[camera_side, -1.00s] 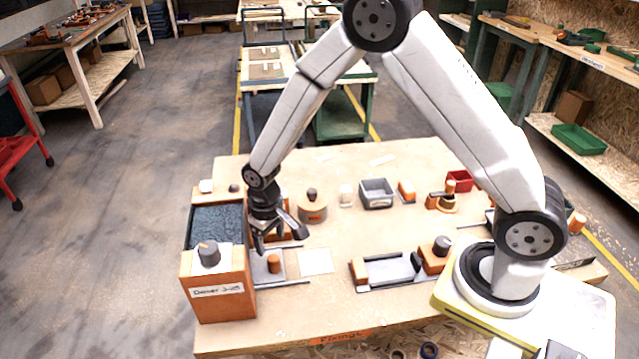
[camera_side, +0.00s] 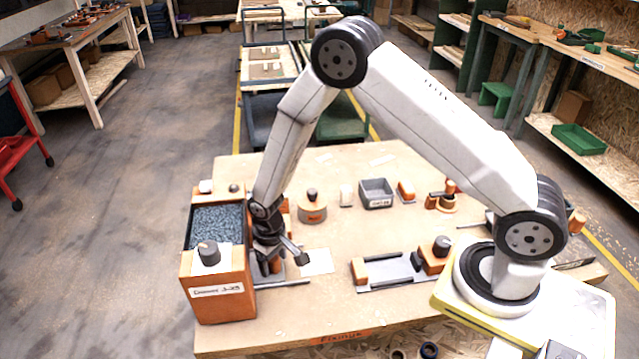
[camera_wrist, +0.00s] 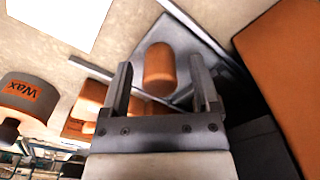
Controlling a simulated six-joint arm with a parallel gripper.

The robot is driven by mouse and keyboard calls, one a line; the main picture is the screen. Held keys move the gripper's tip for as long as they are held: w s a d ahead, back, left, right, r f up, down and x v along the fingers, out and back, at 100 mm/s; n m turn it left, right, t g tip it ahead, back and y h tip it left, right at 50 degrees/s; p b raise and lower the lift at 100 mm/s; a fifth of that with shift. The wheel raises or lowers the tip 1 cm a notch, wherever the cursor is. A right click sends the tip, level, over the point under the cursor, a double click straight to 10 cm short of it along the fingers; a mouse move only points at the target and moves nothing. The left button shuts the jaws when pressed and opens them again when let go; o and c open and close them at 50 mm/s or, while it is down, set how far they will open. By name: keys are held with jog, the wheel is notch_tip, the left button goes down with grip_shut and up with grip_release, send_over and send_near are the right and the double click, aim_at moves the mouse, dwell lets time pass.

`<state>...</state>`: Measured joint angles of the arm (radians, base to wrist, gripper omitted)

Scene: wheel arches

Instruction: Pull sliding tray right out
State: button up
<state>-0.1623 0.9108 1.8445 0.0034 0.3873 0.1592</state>
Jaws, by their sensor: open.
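The sliding tray (camera_wrist: 196,46) is a grey plate between thin rails, beside the orange-sided box at the left of the bench. An upright orange peg (camera_wrist: 158,72) stands on it. In the side view the tray (camera_side: 291,272) is partly hidden by my gripper (camera_side: 283,264). My gripper is open and points down over the tray. In the wrist view the peg shows between the two fingers of my gripper (camera_wrist: 161,78), with space on both sides. I cannot tell how far the fingertips reach down around it.
The orange-sided box (camera_side: 218,298) with dark granular fill stands close at the left. A white sheet (camera_side: 317,262) lies right of the tray. A second grey track (camera_side: 393,268) with orange end blocks lies farther right.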

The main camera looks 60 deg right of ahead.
jog(key=shift+f, duration=0.1)
grip_shut()
dwell(0.3)
dwell(1.2)
